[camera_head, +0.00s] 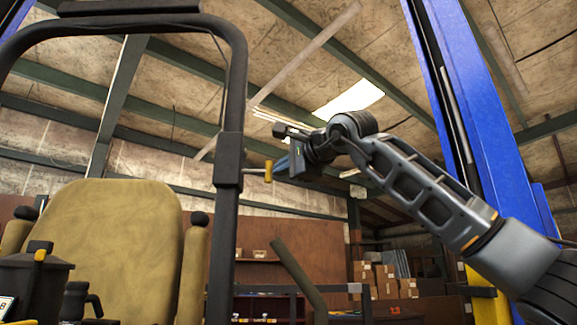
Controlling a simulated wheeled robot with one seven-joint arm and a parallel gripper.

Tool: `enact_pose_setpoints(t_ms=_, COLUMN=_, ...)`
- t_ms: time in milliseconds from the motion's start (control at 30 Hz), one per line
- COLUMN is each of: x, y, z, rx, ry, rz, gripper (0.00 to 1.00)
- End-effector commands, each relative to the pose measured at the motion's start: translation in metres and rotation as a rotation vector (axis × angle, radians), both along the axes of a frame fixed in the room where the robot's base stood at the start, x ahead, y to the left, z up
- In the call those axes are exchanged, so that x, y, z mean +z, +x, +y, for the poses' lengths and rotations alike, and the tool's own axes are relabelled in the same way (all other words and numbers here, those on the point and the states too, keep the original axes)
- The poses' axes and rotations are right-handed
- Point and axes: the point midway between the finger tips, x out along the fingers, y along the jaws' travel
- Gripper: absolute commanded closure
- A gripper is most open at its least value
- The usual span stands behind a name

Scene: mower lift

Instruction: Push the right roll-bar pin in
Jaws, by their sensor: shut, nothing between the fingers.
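The right roll-bar pin (268,171) has a yellow T-shaped end. It sticks out to the right of the black roll bar's right post (228,160), with a stretch of its shaft showing between the post and the yellow end. My gripper (281,166) comes in from the right and is shut and empty. Its fingertips are just right of the pin's yellow end, at about the same height. I cannot tell whether they touch it. The far end of the pin is hidden in the post.
A tan seat (100,245) with armrests stands left of the post. A blue lift column (480,130) rises behind my arm at right. A dark slanted lever (298,280) stands below the gripper. Shelves with cardboard boxes (385,280) are at the back.

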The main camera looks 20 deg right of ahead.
Motion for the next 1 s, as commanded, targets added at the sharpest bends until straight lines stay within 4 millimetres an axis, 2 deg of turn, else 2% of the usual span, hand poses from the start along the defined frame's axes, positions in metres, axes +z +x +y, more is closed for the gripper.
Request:
enact_pose_setpoints(t_ms=200, x=0.000, y=0.000, z=0.002, rx=0.000, ry=0.000, rz=0.000, gripper=1.00)
enact_pose_setpoints(t_ms=467, x=0.000, y=0.009, z=0.029, rx=-0.002, ry=-0.001, rz=-0.001, gripper=1.00)
enact_pose_setpoints(t_ms=800, x=0.000, y=0.009, z=0.027, rx=-0.002, ry=0.001, rz=-0.001, gripper=1.00)
enact_pose_setpoints(t_ms=1000, x=0.000, y=0.008, z=0.013, rx=0.001, ry=0.001, rz=-0.001, gripper=1.00)
